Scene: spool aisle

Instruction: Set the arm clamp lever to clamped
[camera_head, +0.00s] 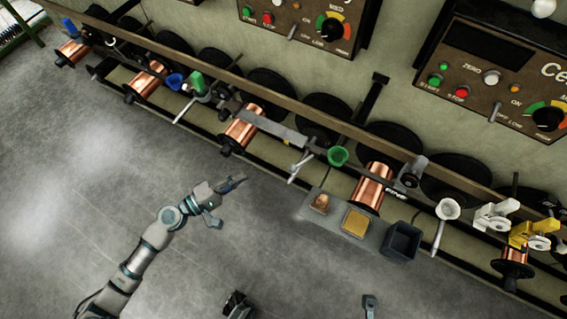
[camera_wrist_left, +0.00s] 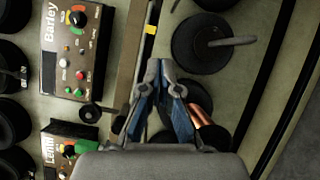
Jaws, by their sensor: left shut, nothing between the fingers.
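My left gripper (camera_head: 238,183) reaches in over the floor, in front of the spool rack, in the head view. It is shut and empty, and apart from the rack. In the left wrist view its blue fingers (camera_wrist_left: 162,92) are in front of the rack. A thin pale lever with a crossbar (camera_head: 299,166) hangs from the rack's rail, right of the gripper and beside a green funnel (camera_head: 338,156). More pale levers show along the rail, one under a white cup (camera_head: 447,209). I cannot tell which is the arm clamp lever, or its setting.
Copper spools (camera_head: 242,130) and black discs line the rack under a long rail (camera_head: 270,87). A grey shelf (camera_head: 325,225) with small trays and a dark bin (camera_head: 401,242) juts out at right. Control boxes (camera_head: 497,75) hang behind. The floor (camera_head: 100,150) at left is clear.

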